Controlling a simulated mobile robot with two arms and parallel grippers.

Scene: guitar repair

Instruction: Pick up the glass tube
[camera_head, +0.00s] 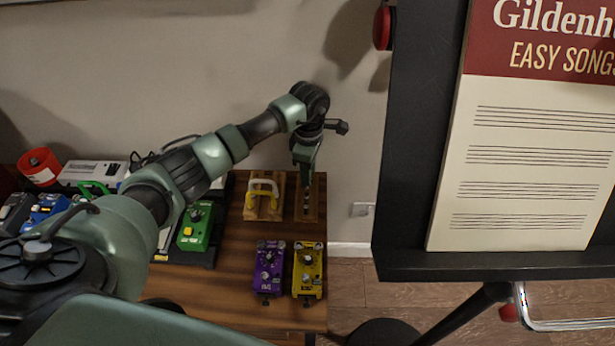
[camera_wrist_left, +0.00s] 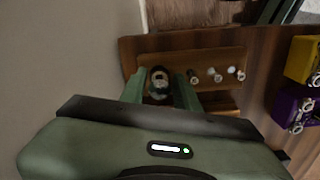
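A wooden holder (camera_head: 313,214) stands at the back right of the table, and its board (camera_wrist_left: 220,58) also shows in the left wrist view. Several small tube-like pieces stand in a row on it. One, a dark round-topped piece with a shiny ring (camera_wrist_left: 158,83), is between the fingers of my left gripper (camera_wrist_left: 161,92). I cannot tell for sure whether it is the glass tube. The fingers are apart, one on each side of it, with a small gap visible. In the head view my left gripper (camera_head: 305,172) points down over the holder. My right gripper is out of view.
A wooden block with a yellow-and-white handle-shaped piece (camera_head: 263,187) is left of the holder. Purple (camera_head: 268,268) and yellow (camera_head: 307,270) pedals are in front. A green pedal (camera_head: 196,226) is further left. The wall is close behind; a music stand (camera_head: 410,180) rises at right.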

